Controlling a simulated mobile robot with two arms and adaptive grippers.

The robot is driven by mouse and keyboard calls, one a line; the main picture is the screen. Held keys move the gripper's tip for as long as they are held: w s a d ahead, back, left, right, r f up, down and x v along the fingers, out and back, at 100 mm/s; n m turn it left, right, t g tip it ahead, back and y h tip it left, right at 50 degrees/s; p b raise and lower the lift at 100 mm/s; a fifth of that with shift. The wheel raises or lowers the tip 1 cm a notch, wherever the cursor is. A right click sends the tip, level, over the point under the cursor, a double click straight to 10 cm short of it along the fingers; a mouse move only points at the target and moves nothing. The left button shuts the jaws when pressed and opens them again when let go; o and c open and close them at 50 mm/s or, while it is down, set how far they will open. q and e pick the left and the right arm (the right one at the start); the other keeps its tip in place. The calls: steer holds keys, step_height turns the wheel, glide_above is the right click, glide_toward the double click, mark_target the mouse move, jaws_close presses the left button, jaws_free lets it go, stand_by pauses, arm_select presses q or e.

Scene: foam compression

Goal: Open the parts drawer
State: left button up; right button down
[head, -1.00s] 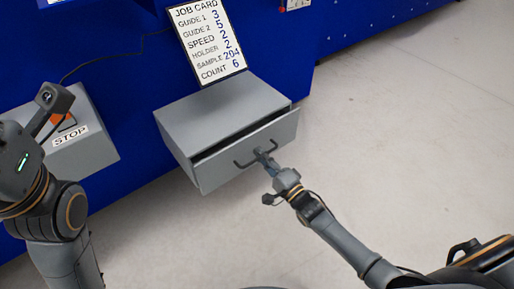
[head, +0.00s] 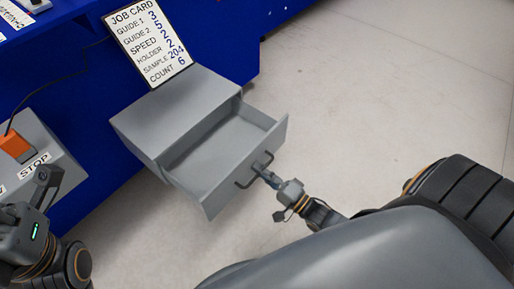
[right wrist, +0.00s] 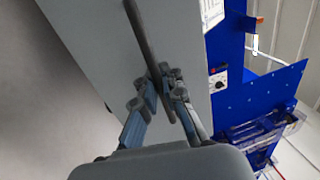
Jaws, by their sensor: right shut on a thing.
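The parts drawer (head: 222,148) is a grey box drawer pulled partway out of its grey cabinet (head: 178,108). Its inside shows in the head view and the visible part looks empty. A dark bar handle (head: 244,184) is on its front panel. My right gripper (head: 263,172) is shut on the handle. In the right wrist view the fingers (right wrist: 170,88) close around the dark handle bar (right wrist: 145,40), in front of the grey drawer front (right wrist: 92,35). My left gripper (head: 44,184) is at the lower left, beside the STOP box, its jaws unclear.
A job card (head: 150,42) stands behind the cabinet. A grey STOP box (head: 40,150) with an orange part (head: 14,145) is at the left. A blue bench panel (head: 80,85) stands behind. Pale floor (head: 370,100) is clear to the right.

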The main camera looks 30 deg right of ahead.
steer(key=c, duration=1.8)
jaws_free()
steer(key=shift+o, duration=0.2)
steer(key=v, duration=1.2)
